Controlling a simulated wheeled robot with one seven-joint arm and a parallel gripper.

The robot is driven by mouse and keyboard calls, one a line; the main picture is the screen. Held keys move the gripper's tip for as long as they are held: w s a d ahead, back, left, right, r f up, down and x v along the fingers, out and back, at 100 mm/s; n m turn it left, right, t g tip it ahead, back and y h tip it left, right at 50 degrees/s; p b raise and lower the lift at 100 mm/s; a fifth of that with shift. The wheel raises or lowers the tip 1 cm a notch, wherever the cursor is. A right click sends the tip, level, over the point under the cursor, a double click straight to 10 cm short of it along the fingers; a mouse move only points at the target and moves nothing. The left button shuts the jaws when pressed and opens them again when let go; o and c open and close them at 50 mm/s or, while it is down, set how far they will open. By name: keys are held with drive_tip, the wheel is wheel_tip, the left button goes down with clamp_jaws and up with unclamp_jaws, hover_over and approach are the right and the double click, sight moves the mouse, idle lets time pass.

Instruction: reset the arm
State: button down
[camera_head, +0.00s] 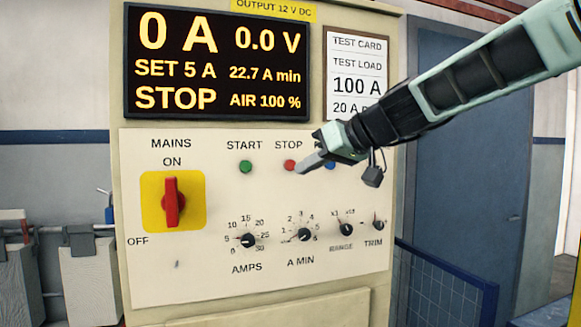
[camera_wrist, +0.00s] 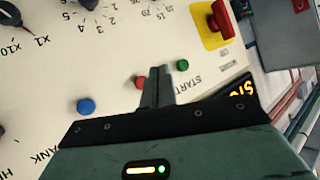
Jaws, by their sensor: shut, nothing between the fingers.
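My gripper (camera_head: 308,161) is shut and empty in front of the cream control panel (camera_head: 190,275), its fingertips just right of and below the red STOP button (camera_head: 289,165). In the wrist view my gripper (camera_wrist: 160,70) has its fingers together, pointing at the panel near the red button (camera_wrist: 140,82). Whether the fingertips touch the panel I cannot tell. My arm reaches in from the upper right in the head view.
The display (camera_head: 220,60) reads 0 A, 0.0 V and STOP. A green START button (camera_head: 246,167), a blue button (camera_head: 330,165), several black knobs and a red mains switch (camera_head: 172,202) stand on the panel. A blue mesh barrier (camera_head: 445,285) stands at right.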

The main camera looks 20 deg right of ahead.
drive_tip(key=s+a+f+n+g+h, duration=0.1)
drive_tip(key=s+a+f+g, duration=0.3)
drive_tip(key=s+f, duration=0.5)
drive_tip(key=s+a+f+g+h, duration=0.1)
drive_tip(key=s+a+f+g, duration=0.2)
drive_tip(key=s+a+f, duration=0.55)
drive_tip(key=s+d+f+n+g+h+b, duration=0.1)
drive_tip(key=s+d+f+h, duration=0.4)
drive_tip(key=s+f, duration=0.9)
drive_tip(key=shift+d+f+n+g, duration=0.15)
drive_tip(key=shift+n+g, duration=0.35)
drive_tip(key=shift+g, duration=0.4)
